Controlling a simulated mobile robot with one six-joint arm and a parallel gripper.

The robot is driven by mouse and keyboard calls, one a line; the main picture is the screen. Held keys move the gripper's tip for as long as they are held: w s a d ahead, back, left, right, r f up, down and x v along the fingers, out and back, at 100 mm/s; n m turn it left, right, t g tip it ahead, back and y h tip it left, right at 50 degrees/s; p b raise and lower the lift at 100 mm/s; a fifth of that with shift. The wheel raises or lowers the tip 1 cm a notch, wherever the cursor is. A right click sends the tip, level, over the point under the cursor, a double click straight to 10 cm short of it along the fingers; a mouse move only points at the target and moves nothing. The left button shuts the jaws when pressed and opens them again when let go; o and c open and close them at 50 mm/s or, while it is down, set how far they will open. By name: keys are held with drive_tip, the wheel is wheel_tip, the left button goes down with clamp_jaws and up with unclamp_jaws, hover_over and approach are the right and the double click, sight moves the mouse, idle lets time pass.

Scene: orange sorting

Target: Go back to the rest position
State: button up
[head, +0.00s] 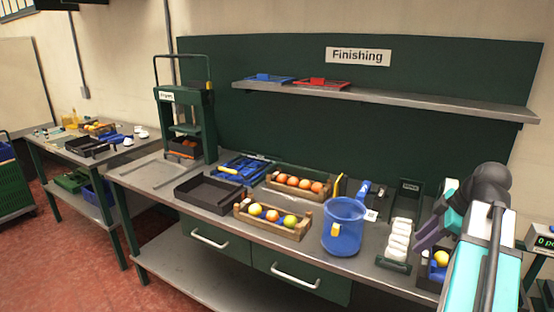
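My arm is folded at the right edge of the head view. My gripper (424,245), with dull purple fingers, points down and left above the right end of the bench. Its finger gap is too small and dark to read. A yellow-orange fruit (441,258) lies in a dark bin (428,284) just below and right of the fingers, apart from them as far as I see. A back wooden crate (271,186) holds several orange fruits. A front wooden crate (297,233) holds an orange one between yellow-green ones. My arm hides part of the bench's right end.
A blue jug (343,228) and a rack of white rolls (396,245) stand left of my gripper. An empty black tray (208,194) and a green press (187,112) are farther left. A shelf (400,101) runs above the bench. A scale (541,242) is at the far right.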

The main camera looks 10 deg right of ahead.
drive_tip(key=a+f+n+g+y, duration=0.1)
drive_tip(key=a+f+g, duration=0.3)
drive_tip(key=a+f, duration=1.1)
drive_tip(key=a+f+n+g+y, duration=0.1)
drive_tip(key=a+f+g+y, duration=0.15)
drive_tip(key=a+f, duration=1.2)
drive_tip(key=s+a+f+m+g+h, duration=0.1)
drive_tip(key=s+a+f+g, duration=0.15)
drive_tip(key=s+f, duration=0.6)
drive_tip(key=s+a+f+m+g+h, duration=0.1)
drive_tip(key=s+a+f+g+h, duration=0.3)
drive_tip(key=f, duration=0.8)
drive_tip(key=s+d+f+m+t, duration=0.2)
drive_tip(key=s+f+m, duration=0.7)
drive_tip(key=m, duration=0.1)
drive_tip(key=shift+s+d+f+m+t+h, duration=0.3)
drive_tip(key=shift+f+m+t+h, duration=0.1)
drive_tip(key=shift+h, duration=0.05)
